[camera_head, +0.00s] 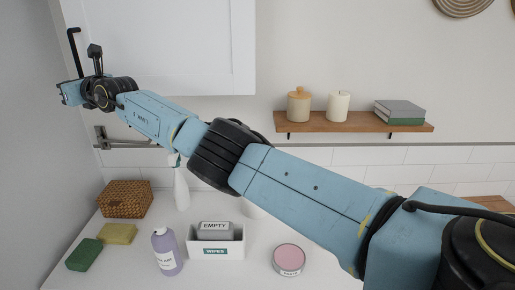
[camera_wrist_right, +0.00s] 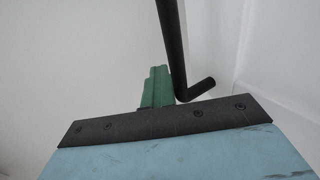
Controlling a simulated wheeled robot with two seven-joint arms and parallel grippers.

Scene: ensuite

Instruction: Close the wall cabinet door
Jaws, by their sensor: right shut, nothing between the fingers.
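The white wall cabinet door (camera_head: 165,45) hangs at the upper left in the head view, its panelled face toward me. Its black bar handle (camera_head: 74,52) is near the door's left edge. I cannot tell how far the door stands from its frame. My right arm reaches across from the right, and my right gripper (camera_head: 68,93) is just below the handle. In the right wrist view the green fingers of my right gripper (camera_wrist_right: 157,88) are shut and empty, just left of the lower end of the black handle (camera_wrist_right: 176,55). I cannot tell whether they touch. My left gripper is not in view.

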